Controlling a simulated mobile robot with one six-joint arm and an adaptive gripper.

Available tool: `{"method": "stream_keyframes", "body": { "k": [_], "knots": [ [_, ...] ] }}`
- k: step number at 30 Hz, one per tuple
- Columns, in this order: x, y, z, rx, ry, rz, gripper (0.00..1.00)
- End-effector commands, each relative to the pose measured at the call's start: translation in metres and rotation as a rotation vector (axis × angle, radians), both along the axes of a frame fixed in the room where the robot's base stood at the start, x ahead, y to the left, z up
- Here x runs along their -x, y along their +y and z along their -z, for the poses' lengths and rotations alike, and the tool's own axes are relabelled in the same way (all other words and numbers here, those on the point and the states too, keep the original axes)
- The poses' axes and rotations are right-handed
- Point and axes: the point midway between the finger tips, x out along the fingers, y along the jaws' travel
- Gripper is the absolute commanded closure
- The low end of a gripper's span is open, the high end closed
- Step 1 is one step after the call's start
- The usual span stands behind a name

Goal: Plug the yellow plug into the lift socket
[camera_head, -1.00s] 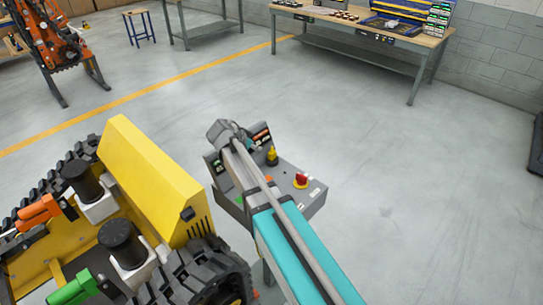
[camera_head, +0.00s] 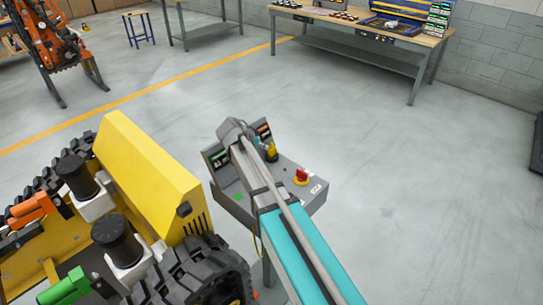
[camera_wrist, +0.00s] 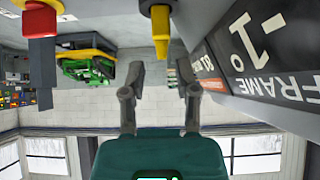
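The yellow plug (camera_head: 271,153) stands on the grey console (camera_head: 234,204), close beside the end of my arm. In the wrist view, the yellow plug (camera_wrist: 160,28) hangs from the top of the picture, just beyond my gripper (camera_wrist: 161,76) and lined up between its fingertips. My gripper is open, with a clear gap between the fingers and nothing held. In the head view my arm hides the gripper and part of the console. Dark panels with green and orange marks show at the console's back; I cannot tell which one is the lift socket.
A red button (camera_head: 301,176) sits on the console, right of the plug. A yellow tracked carrier (camera_head: 150,165) stands close on the left. A workbench (camera_head: 360,30) is at the back. The floor to the right is clear. A lettered panel (camera_wrist: 265,45) is close at the wrist view's right.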

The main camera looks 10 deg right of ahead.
Motion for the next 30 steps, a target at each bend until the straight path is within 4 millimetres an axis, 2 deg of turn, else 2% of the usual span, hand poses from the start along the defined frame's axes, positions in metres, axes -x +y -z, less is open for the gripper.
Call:
{"method": "stream_keyframes", "body": {
  "k": [1,7,23,30],
  "knots": [
    [-0.003,-0.004,0.008,0.0,0.0,0.001,0.6],
    [-0.011,-0.014,0.02,-0.001,-0.001,0.0,0.6],
    [-0.013,-0.018,0.023,0.0,-0.001,-0.001,0.6],
    [-0.018,-0.023,0.032,0.0,0.0,0.0,0.6]
  ]
}}
